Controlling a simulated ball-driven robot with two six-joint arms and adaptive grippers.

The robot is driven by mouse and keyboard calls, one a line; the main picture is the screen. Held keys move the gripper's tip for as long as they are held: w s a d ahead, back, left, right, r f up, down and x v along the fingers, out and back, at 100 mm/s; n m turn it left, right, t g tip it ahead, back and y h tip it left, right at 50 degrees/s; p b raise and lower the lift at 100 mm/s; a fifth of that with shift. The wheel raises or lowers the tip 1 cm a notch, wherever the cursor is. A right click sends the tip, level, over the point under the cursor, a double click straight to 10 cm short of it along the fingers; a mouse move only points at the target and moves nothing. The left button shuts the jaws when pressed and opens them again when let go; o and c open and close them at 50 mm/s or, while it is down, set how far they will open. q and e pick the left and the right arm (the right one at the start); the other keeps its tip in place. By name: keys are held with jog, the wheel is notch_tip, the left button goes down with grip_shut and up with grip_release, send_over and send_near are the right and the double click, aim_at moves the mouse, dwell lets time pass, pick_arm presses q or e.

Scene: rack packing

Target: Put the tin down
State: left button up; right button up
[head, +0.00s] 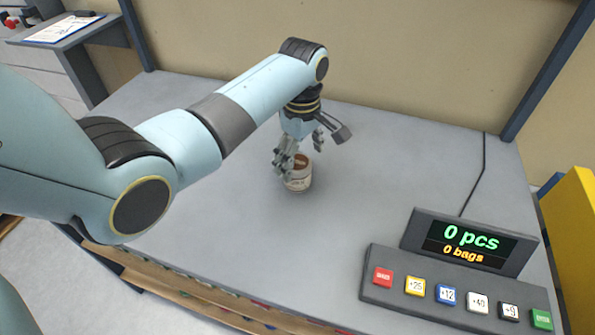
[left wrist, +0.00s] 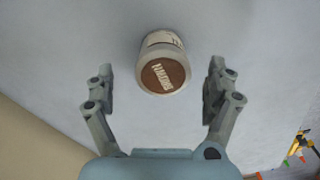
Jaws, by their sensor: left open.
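A small round tin (head: 299,180) with a brown lid and a pale label stands upright on the grey table, left of the middle in the head view. In the left wrist view the tin (left wrist: 163,68) shows its brown lid with pale lettering. My left gripper (head: 299,152) is open above and around the tin. In the left wrist view its two fingers (left wrist: 162,88) are spread wide, one to each side of the tin, with clear gaps. The near finger hides part of the tin in the head view. My right gripper is in neither view.
A counter display (head: 470,243) reading 0 pcs and 0 bags stands at the right front, above a row of coloured buttons (head: 450,295). A cable runs behind it. A yellow object (head: 572,235) is at the far right. The table (head: 400,170) between is clear.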

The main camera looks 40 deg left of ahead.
aim_at(300, 182)
pick_arm(q)
jog(key=f, duration=0.6)
jog(key=shift+s+a+f, duration=0.1)
jog(key=shift+a, duration=0.3)
jog(key=c, duration=1.4)
